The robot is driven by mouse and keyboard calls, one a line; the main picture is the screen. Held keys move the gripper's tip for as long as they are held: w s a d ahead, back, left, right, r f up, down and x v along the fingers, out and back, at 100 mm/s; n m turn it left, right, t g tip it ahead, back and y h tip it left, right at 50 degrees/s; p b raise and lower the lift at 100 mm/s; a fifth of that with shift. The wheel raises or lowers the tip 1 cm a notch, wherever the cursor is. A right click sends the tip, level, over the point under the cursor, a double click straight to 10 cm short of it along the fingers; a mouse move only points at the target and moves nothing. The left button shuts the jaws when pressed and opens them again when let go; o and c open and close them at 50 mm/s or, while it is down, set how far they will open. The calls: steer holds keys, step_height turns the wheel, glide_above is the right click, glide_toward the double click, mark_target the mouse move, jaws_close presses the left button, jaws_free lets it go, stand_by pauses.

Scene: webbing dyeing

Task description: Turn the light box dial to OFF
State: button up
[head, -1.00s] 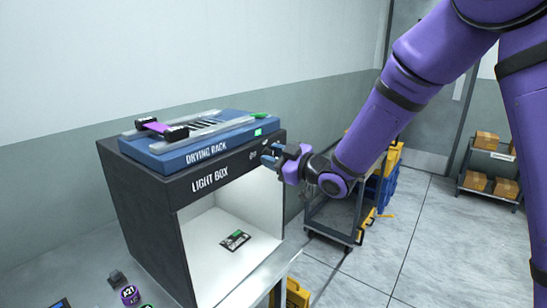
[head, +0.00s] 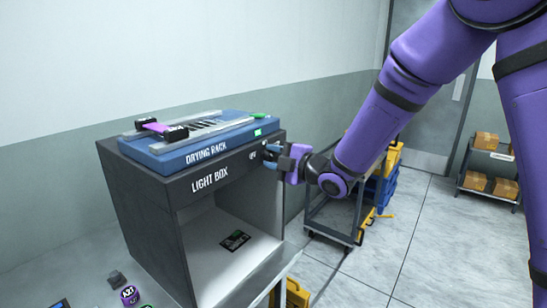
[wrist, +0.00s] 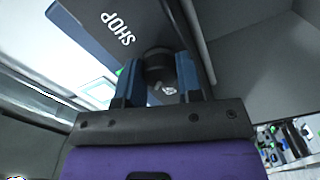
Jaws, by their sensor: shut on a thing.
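The light box (head: 150,205) is a dark grey open-fronted cabinet on the table at the left of the head view. Its inside looks grey and unlit, with a small dark card (head: 235,240) on its floor. The dial is at the right end of the front top panel, mostly hidden by my gripper (head: 270,156) in the head view. In the wrist view the dark round dial (wrist: 160,63) sits between the two blue fingers of my gripper (wrist: 159,80), which is shut on it.
A blue drying rack (head: 190,155) with a purple webbing roll (head: 160,128) lies on top of the light box. A wheeled cart (head: 330,220) stands to the right behind my arm. Shelves with boxes (head: 490,165) are at the far right. Open floor lies between.

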steer(key=shift+n, duration=0.6)
steer(key=o, duration=0.9)
steer(key=v, duration=1)
steer(key=shift+s+d, duration=0.3)
